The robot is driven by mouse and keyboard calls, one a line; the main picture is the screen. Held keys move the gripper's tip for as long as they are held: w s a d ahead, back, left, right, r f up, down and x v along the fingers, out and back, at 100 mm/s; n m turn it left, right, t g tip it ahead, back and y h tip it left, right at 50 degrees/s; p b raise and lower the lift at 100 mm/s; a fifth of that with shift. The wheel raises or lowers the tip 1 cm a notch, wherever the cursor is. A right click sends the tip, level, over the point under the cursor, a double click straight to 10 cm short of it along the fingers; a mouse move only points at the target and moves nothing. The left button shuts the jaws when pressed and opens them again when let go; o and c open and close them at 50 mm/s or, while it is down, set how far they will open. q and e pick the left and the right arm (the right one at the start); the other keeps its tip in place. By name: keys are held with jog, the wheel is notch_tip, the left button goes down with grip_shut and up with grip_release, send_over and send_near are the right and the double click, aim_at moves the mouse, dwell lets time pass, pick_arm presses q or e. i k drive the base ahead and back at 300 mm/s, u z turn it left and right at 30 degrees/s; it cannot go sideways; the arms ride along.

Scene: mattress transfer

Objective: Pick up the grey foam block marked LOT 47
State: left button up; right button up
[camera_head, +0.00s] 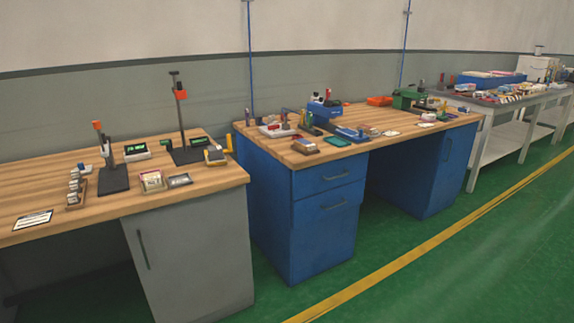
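I cannot make out a grey foam block marked LOT 47 in the head view. The items on the benches are small, and their markings are too small to read. A white label card with dark print (33,219) lies on the near left wooden bench (100,212). Neither my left gripper nor my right gripper shows in the head view.
A blue-fronted bench (325,200) with a wooden top full of small tools stands in the middle. A grey-white table (500,125) with a blue bin (490,79) is at the far right. The green floor (480,265) with a yellow line (410,240) is clear.

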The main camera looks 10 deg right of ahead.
aim_at(215, 153)
jog(key=u, duration=0.65)
jog(key=i, duration=0.4)
jog(key=u, duration=0.65)
jog(key=i, duration=0.85)
jog(key=z, duration=0.05)
